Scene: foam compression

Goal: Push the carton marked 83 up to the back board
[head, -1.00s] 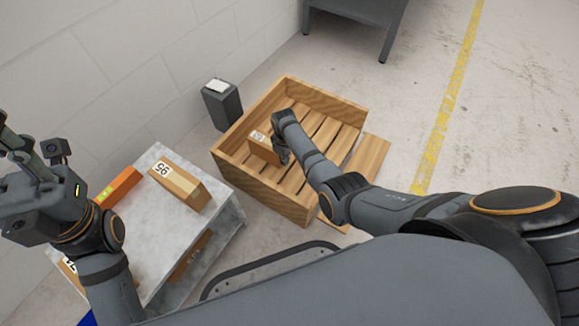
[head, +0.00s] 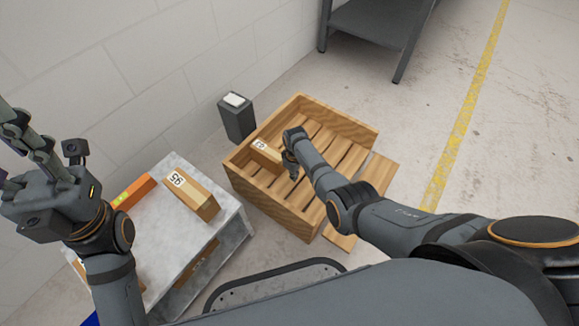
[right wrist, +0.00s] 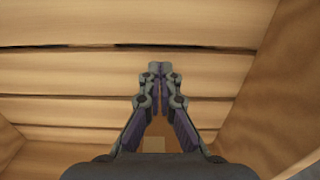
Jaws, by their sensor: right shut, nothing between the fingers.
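The carton with a small number label (head: 266,155), hard to read, sits inside the wooden crate near its far-left board (head: 262,122). I cannot tell whether it touches that board. My right gripper (head: 293,174) points down into the crate, just right of the carton. In the right wrist view its fingertips (right wrist: 158,70) are together and empty over the slats. I cannot tell there whether the fingers touch the carton. My left gripper (head: 8,150) is at the left edge of the head view, fingers apart and empty, partly cut off.
A grey stand (head: 165,225) left of the crate bears a carton marked 95 (head: 190,194) and an orange box (head: 133,192). A dark bin-like post (head: 238,122) stands behind the crate by the wall. A dark table (head: 375,25) stands at the back. Floor on the right is clear.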

